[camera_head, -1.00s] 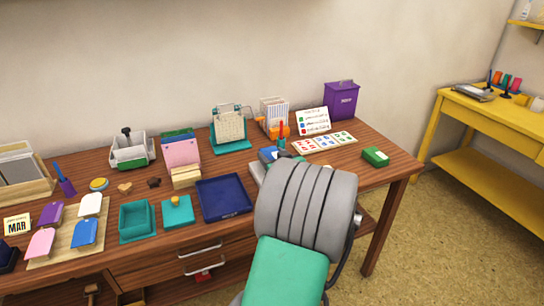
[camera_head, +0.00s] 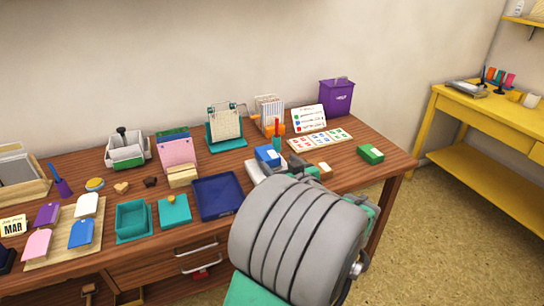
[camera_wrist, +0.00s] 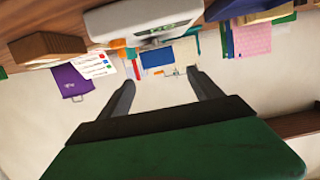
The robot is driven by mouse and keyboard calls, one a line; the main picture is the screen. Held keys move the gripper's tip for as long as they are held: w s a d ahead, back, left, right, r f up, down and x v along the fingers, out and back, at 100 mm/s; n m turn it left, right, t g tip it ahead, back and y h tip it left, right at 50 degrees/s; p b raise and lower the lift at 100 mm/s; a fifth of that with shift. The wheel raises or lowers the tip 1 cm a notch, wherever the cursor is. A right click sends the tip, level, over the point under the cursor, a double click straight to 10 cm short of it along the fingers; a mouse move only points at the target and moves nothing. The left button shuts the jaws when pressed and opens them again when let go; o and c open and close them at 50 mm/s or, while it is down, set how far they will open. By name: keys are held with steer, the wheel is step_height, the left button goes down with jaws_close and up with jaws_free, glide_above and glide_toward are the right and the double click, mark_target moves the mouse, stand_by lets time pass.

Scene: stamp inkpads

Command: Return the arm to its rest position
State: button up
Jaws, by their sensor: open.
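My arm (camera_head: 300,240) rises from the bottom of the head view, with its ribbed grey section over the front right of the wooden desk. It hides part of the desk edge, and my gripper cannot be made out there. In the wrist view, which looks upside down, my gripper (camera_wrist: 160,77) shows two dark fingers spread apart with nothing between them. They point toward the wall and the items at the back of the desk.
On the desk are a navy tray (camera_head: 218,197), teal box (camera_head: 134,222), purple bin (camera_head: 336,97), green inkpad (camera_head: 370,154) and sign card (camera_head: 308,118). Several coloured tags lie at left. A yellow table (camera_head: 490,118) stands at right. Floor between desk and table is clear.

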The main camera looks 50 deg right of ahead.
steer(key=shift+v, duration=1.2)
steer(key=w+a+r+n+g+y+p, duration=0.2)
steer(key=w+a+n+y+p, duration=0.25)
steer(key=a, duration=0.65)
steer(key=w+a+r+n+g+y+p, duration=0.1)
steer(key=w+a+g+y+p, duration=0.3)
steer(key=w+a, duration=0.6)
steer(key=s+a+r+g+p, duration=0.1)
steer(key=s+a+r+p, duration=0.1)
steer(key=a, duration=0.5)
steer(key=s+a+r+g+p, duration=0.2)
steer(key=s+a+r+p, duration=0.1)
steer(key=a, duration=0.4)
steer(key=s+a+r+g+p, duration=0.1)
steer(key=s+a+r+p, duration=0.1)
steer(key=s+a+p, duration=0.3)
steer(key=shift+s+a+r+n, duration=0.35)
steer(key=shift+s+a, duration=0.45)
steer(key=shift+a, duration=0.2)
